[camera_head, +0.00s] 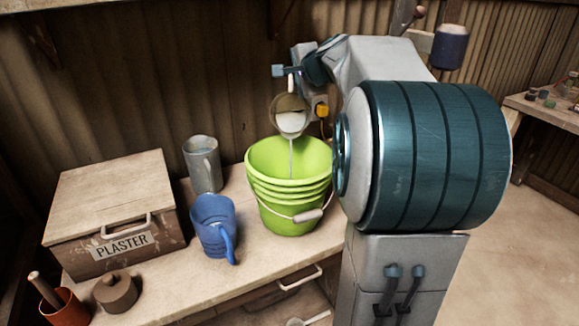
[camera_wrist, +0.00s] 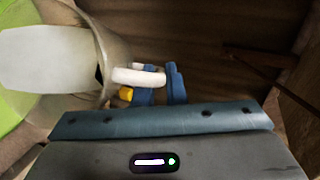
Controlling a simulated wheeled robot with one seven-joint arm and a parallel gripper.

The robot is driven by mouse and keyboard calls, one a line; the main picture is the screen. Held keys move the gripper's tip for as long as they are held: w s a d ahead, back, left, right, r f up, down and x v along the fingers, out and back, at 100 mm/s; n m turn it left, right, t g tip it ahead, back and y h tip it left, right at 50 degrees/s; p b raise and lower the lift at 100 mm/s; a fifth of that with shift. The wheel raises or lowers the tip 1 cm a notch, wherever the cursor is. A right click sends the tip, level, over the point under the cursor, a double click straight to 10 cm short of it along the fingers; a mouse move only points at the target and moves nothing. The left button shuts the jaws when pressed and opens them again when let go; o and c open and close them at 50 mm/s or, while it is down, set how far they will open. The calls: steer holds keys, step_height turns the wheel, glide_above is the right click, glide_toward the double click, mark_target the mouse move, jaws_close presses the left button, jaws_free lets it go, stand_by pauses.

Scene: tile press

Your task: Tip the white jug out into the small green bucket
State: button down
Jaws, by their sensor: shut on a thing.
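The white jug (camera_head: 291,123) is tipped in mid-air above the green bucket (camera_head: 290,215), its mouth facing the head camera. White liquid shows inside it, and a thin white stream falls from its lip into the bucket. My gripper (camera_head: 288,72) is shut on the jug's handle. In the wrist view, the blue fingers of my gripper (camera_wrist: 158,83) close around the white handle (camera_wrist: 138,77), and the jug (camera_wrist: 117,55) lies tilted with white liquid in it. The bucket stands upright on the bench; its inside bottom is hidden.
On the bench (camera_head: 170,299) stand a blue jug (camera_head: 213,228), a grey metal jug (camera_head: 203,165), a wooden plaster box (camera_head: 112,205), a brown lidded pot (camera_head: 116,292) and an orange pot (camera_head: 62,308). A corrugated wall (camera_head: 150,70) rises close behind.

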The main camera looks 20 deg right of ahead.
mark_target(292, 77)
steer(key=shift+s+f+b, duration=0.15)
steer(key=shift+f+b, duration=0.05)
steer(key=shift+b, duration=0.25)
steer(key=shift+s+a+r+b, duration=0.15)
steer(key=shift+s+r+b, duration=0.05)
steer(key=shift+r+b, duration=0.1)
steer(key=shift+s+t+b, duration=0.1)
steer(key=shift+t+b, duration=0.2)
steer(key=shift+s+a+r+n+t+b, duration=0.15)
steer(key=shift+s+a+t+b, duration=0.2)
steer(key=shift+b, duration=0.6)
steer(key=shift+s+a+r+n+t+b, duration=0.15)
steer(key=shift+s+b, duration=0.25)
steer(key=shift+b, duration=0.5)
steer(key=shift+s+a+r+h+b, duration=0.15)
steer(key=shift+s+h+b, duration=0.25)
steer(key=shift+b, duration=0.55)
steer(key=shift+s+b, duration=0.2)
steer(key=shift+b, duration=0.25)
steer(key=shift+s+a+r+n+t+b, duration=0.2)
steer(key=shift+s+t+b, duration=0.25)
steer(key=shift+b, duration=1)
steer(key=shift+s+a+r+n+t+b, duration=0.15)
steer(key=shift+s+a+t+b, duration=0.2)
steer(key=shift+b, duration=1.1)
steer(key=shift+s+b, duration=0.2)
steer(key=shift+b, duration=0.55)
